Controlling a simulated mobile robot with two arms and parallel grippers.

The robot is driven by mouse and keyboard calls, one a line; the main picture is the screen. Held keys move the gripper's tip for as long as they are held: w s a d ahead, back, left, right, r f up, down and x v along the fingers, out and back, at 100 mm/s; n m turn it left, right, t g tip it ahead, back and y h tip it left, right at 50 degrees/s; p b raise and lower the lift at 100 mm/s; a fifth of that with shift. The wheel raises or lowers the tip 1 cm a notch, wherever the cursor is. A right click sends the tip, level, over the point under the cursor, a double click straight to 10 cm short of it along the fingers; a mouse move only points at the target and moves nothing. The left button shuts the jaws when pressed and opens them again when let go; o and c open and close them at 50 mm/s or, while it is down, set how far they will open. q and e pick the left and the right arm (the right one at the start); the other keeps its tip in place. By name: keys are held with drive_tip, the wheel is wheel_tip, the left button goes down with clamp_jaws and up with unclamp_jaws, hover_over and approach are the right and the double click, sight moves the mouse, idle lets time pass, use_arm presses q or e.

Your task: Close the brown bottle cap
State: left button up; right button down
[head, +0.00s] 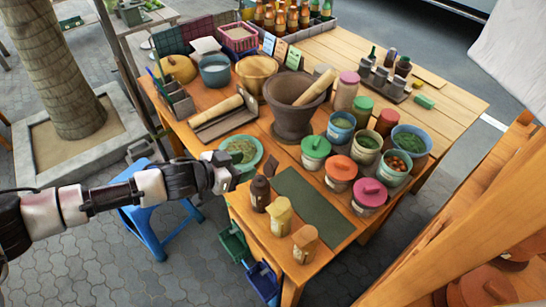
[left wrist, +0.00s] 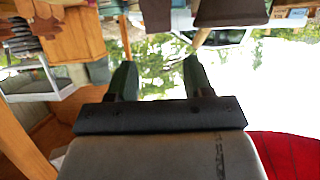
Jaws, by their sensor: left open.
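A small dark brown bottle (head: 260,195) stands upright near the left edge of the wooden table, beside a yellow-capped bottle. Its top is dark brown too; I cannot tell at this size whether the cap is open or shut. A small dark piece (head: 271,166) shows just behind it; what it is is unclear. My left gripper (head: 228,170) is just left of and behind the bottle, apart from it. In the left wrist view its two fingers (left wrist: 159,78) are spread with nothing between them. The bottle cannot be made out there. My right gripper is not in view.
A yellow bottle (head: 279,218) and a tan bottle (head: 305,245) stand in front of the brown one. A dark green mat (head: 312,208) lies to the right. A green bowl (head: 240,152) is close to my gripper. A stone mortar (head: 294,118) and lidded jars crowd behind.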

sight(273, 159)
use_arm(q)
drive_tip(key=p+x, duration=0.1)
drive_tip(key=x, duration=0.9)
drive_tip(key=shift+d, duration=0.2)
drive_tip(key=c, duration=0.9)
drive_tip(key=shift+f, duration=0.1)
drive_tip(key=shift+c, duration=0.2)
